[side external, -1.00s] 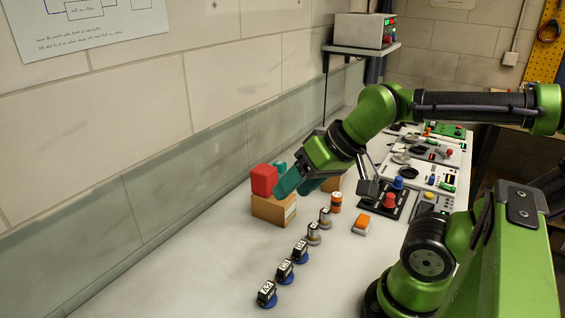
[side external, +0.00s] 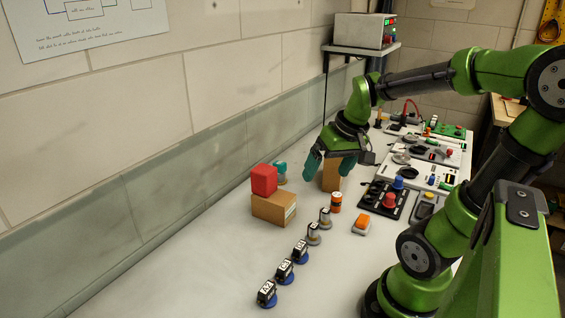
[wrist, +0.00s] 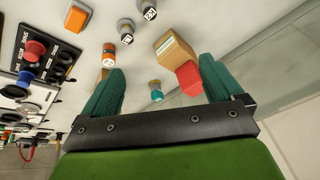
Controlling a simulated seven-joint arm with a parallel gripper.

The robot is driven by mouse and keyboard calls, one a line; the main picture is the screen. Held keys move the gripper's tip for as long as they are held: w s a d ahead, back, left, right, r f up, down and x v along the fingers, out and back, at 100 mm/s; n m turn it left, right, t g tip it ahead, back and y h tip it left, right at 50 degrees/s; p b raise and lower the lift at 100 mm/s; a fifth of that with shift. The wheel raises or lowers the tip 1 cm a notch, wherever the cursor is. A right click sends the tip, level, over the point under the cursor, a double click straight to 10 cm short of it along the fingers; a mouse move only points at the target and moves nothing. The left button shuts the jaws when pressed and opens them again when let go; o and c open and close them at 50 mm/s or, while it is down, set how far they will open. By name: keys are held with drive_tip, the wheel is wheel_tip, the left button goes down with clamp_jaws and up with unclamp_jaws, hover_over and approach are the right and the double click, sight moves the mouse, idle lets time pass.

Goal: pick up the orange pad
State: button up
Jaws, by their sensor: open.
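In the wrist view the orange pad (wrist: 76,19) shows at the top left, beyond the left finger. My gripper (side external: 332,168) is open and empty, pointing down above the back of the bench, behind and to the left of the pad. Its two teal fingers (wrist: 160,85) stand wide apart in the wrist view, with nothing between them in their grip.
A black panel (side external: 386,198) with red and blue knobs lies behind the pad. The front left bench is clear.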

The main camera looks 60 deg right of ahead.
drive_tip(key=s+d+f+n+g, duration=0.25)
drive_tip(key=s+d, duration=0.25)
drive_tip(key=d, duration=0.4)
drive_tip(key=n+g, duration=0.2)
drive_tip(key=n, duration=0.3)
hover_over(363, 219)
drive_tip(key=shift+t+y, duration=0.25)
drive_tip(key=shift+y, duration=0.05)
drive_tip(key=f, duration=0.8)
drive_tip(key=d+f, duration=0.1)
drive_tip(key=f, duration=0.3)
drive_tip(key=shift+s+f, duration=0.1)
drive_tip(key=shift+s, duration=0.15)
drive_tip(key=f, duration=0.2)
drive_tip(key=a+f, duration=0.1)
drive_tip(key=f, duration=0.1)
drive_tip(key=shift+w, duration=0.2)
drive_tip(key=shift+d+f, duration=0.1)
drive_tip(key=shift+f, duration=0.5)
drive_tip(key=c, duration=1.1)
